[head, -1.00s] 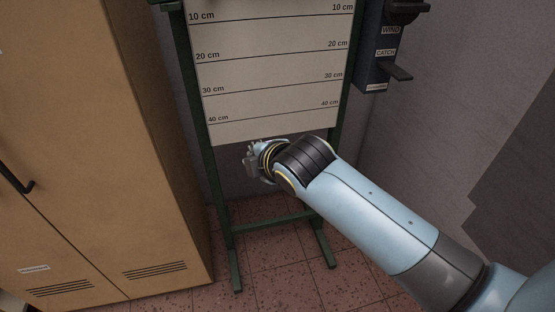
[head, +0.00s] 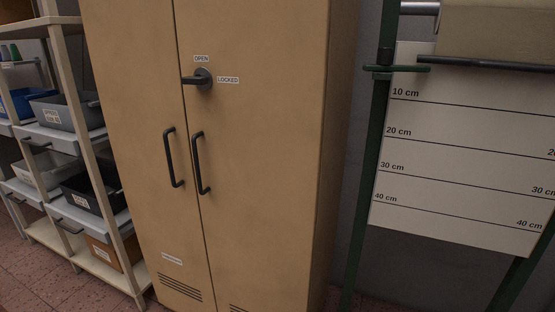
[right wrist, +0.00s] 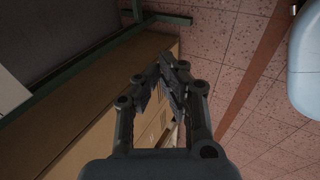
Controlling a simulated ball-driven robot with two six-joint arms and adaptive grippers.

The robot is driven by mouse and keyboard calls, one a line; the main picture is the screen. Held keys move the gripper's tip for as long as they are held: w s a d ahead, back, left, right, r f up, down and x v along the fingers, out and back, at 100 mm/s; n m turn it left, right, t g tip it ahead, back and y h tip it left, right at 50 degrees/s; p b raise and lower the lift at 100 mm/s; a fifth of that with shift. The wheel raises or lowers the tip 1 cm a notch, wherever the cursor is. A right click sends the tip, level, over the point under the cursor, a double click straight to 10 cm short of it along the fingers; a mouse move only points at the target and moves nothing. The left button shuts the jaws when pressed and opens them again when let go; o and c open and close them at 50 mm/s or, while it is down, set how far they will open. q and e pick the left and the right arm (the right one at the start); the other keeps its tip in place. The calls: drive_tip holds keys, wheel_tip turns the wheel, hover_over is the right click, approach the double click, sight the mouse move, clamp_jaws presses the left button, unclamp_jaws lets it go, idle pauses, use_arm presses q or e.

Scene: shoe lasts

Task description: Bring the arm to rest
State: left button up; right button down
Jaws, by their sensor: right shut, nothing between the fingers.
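My right gripper (right wrist: 168,85) shows in the right wrist view, its dark fingers closed together with nothing between them. It hangs in free air, with the tan cabinet and the tiled floor behind it. No arm of mine shows in the head view now. My left gripper is in neither current view.
The tan two-door cabinet (head: 262,150) has a handle (head: 198,79) between OPEN and LOCKED labels. Left of it is a shelf rack (head: 93,160) with several bins. On the right is a green-framed stand with a centimetre-marked board (head: 465,155).

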drive_tip(key=s+d+f+m+g+b, duration=0.1)
drive_tip(key=s+f+m+g+b, duration=0.25)
drive_tip(key=s+f, duration=1.3)
drive_tip(key=s+f+m+g+b, duration=0.1)
drive_tip(key=s+f+m, duration=0.2)
drive_tip(key=s, duration=0.4)
drive_tip(key=s+f+m+g, duration=0.1)
drive_tip(key=s+f+m, duration=0.3)
drive_tip(key=s+m, duration=0.2)
drive_tip(key=shift+s+d+f+y+b, duration=0.15)
drive_tip(key=shift+s+d+y+b, duration=0.25)
drive_tip(key=shift+s, duration=0.6)
